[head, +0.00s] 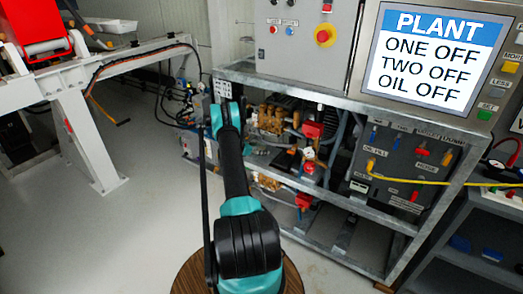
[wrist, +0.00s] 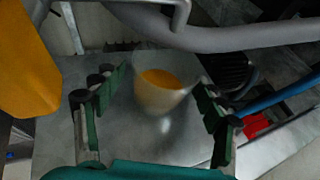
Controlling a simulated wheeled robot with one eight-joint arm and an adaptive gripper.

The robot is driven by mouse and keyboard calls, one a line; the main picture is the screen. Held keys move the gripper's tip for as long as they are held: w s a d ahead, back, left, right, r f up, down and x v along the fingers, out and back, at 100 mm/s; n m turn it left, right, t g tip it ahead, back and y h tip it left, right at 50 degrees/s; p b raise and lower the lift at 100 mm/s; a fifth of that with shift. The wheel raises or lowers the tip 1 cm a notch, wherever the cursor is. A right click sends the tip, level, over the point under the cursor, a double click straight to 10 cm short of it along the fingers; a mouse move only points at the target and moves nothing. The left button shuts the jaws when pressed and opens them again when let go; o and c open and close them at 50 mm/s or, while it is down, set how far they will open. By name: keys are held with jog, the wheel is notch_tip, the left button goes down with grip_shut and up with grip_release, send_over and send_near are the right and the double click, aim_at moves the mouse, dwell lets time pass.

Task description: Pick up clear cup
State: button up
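The clear cup (wrist: 150,105) shows in the wrist view as a see-through, pale cup with an orange-yellow patch inside or behind it. It stands on a grey metal surface (wrist: 75,145). My gripper (wrist: 160,100) is open, with its green-padded fingers on the left and right sides of the cup. A gap shows between the left finger and the cup; the right finger is close to the rim, and I cannot tell if it touches. In the head view my arm reaches into the pump frame, and the cup cannot be made out.
A grey hose (wrist: 230,38) and a metal bar cross above the cup. A yellow block (wrist: 25,65) stands at left, and a blue pipe (wrist: 285,97) runs at right. Open floor (head: 95,235) lies to the left.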

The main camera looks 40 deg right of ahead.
jog(key=c, duration=1.2)
jog(key=shift+r, duration=0.15)
